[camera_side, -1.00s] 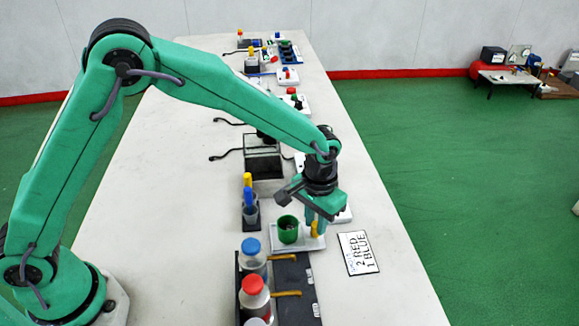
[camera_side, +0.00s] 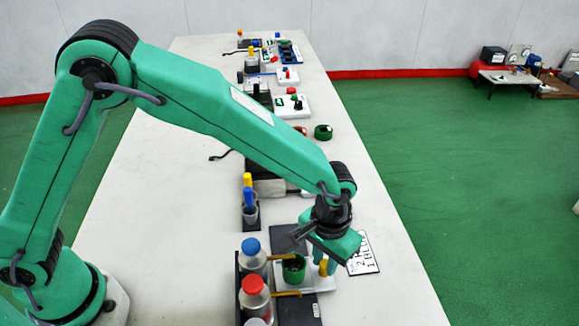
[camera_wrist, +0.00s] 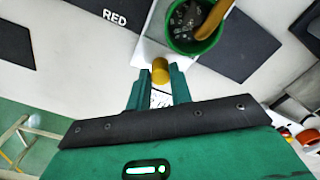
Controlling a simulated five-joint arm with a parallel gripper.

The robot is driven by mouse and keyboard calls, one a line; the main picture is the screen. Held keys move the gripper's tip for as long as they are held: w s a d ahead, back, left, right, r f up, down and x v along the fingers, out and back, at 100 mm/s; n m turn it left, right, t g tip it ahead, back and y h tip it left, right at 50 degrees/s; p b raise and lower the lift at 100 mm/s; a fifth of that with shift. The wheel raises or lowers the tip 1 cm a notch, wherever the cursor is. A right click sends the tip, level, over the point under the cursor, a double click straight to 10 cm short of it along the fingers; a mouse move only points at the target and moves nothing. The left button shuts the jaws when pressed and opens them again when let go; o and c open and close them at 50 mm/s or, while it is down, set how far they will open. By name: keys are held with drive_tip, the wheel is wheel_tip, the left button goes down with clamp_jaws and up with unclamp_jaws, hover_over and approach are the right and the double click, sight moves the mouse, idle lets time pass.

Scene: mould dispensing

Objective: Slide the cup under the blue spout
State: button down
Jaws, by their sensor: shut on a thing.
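The green cup (camera_side: 293,269) stands upright on a white sliding plate (camera_side: 318,283) with a yellow knob (camera_side: 323,268). My gripper (camera_side: 326,266) is shut on the knob, right of the cup. In the wrist view the gripper (camera_wrist: 160,82) pinches the knob (camera_wrist: 160,68), and the cup (camera_wrist: 206,44) holds small grey pieces. The blue-capped bottle (camera_side: 252,247) stands left of the cup. A yellow-brown spout (camera_wrist: 214,20) reaches over the cup in the wrist view; in the side view the blue bottle's spout partly shows at the cup.
The red-capped bottle (camera_side: 254,285) and its spout (camera_side: 286,294) are nearer the camera. A pad marked RED (camera_wrist: 110,22) lies beside the plate. The written card (camera_side: 366,262) is partly hidden by my gripper. Two blue and yellow items (camera_side: 248,190) stand behind the bottles.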

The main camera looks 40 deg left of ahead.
drive_tip(key=c, duration=1.3)
unclamp_jaws()
drive_tip(key=shift+o, duration=0.2)
drive_tip(key=shift+r, duration=0.15)
drive_tip(key=shift+r, duration=3.75)
